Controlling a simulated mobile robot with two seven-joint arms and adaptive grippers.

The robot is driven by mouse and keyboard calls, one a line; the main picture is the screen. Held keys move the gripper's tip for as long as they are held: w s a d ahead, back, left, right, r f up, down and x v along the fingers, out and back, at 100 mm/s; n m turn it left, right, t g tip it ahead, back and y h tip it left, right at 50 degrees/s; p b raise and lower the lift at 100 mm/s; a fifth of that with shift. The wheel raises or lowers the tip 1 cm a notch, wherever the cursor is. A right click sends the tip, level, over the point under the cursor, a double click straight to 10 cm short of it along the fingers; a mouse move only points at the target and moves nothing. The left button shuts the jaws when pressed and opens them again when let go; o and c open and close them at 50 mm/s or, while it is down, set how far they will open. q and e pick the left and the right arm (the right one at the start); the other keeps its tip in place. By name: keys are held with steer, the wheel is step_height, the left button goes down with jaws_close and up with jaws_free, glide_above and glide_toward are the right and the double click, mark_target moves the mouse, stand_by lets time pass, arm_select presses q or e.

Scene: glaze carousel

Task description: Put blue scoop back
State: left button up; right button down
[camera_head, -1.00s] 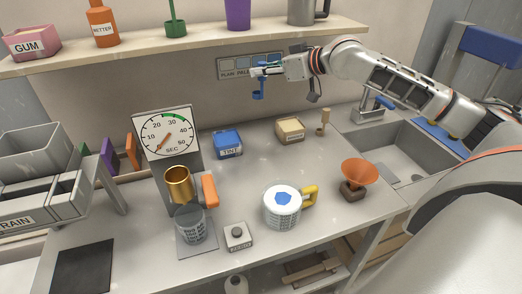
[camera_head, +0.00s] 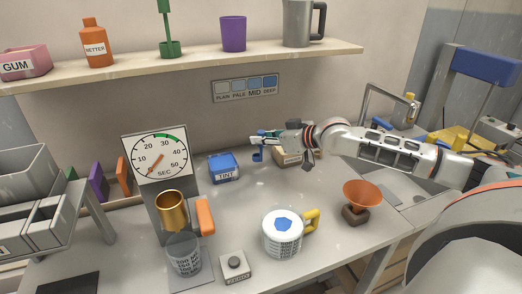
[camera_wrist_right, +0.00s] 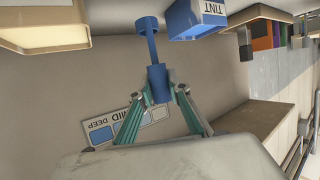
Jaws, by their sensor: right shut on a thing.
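My right gripper (camera_head: 266,141) is shut on the blue scoop (camera_head: 258,154), which hangs below the fingers in the head view. In the right wrist view the blue scoop (camera_wrist_right: 154,62) stands out from between the green fingertips (camera_wrist_right: 160,95). The blue TINT box (camera_head: 224,167) is on the counter just left of and below the scoop; it also shows in the right wrist view (camera_wrist_right: 195,18). The scoop looks apart from the box. My left gripper is not in view.
A white jug with a yellow handle (camera_head: 283,236), an orange funnel (camera_head: 362,193) and a dial stand (camera_head: 160,160) are on the counter. A shelf (camera_head: 190,63) runs above.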

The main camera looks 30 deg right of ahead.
mark_target(261, 149)
step_height(261, 149, down, 4)
steer(key=shift+r+b, duration=0.1)
steer(key=shift+b, duration=0.25)
steer(key=shift+f, duration=0.25)
steer(key=shift+r, duration=0.15)
